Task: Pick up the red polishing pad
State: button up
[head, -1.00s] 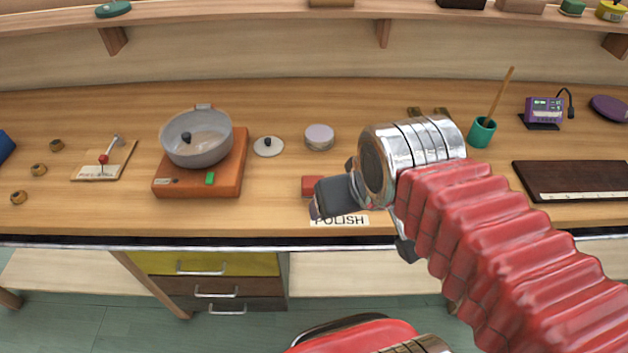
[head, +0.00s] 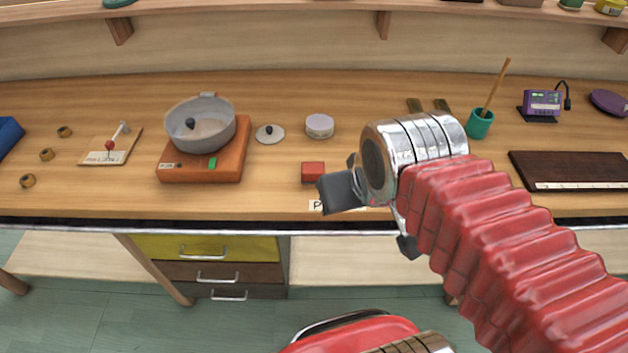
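The red polishing pad (head: 313,172) is a small red block lying near the front edge of the wooden bench, just behind the white label. My gripper (head: 371,220) is in front and to the right of the pad, nearer to the camera. One dark finger reaches left across part of the label; the other shows lower right, under the chrome wrist. The fingers are spread apart and nothing shows between them. The pad is in plain view, just left of the upper finger. The label (head: 316,206) is mostly hidden behind that finger.
A grey pan (head: 201,130) stands on an orange base (head: 226,163) at left. A round pale tin (head: 320,126) and a small lid (head: 270,134) lie behind the pad. A green cup (head: 480,124) and a dark board (head: 570,171) are at right. The bench around the pad is fairly clear.

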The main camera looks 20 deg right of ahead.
aim_at(311, 171)
jog(key=k, duration=1.2)
jog(key=u, duration=0.55)
jog(key=i, duration=1.5)
jog(key=u, duration=0.1)
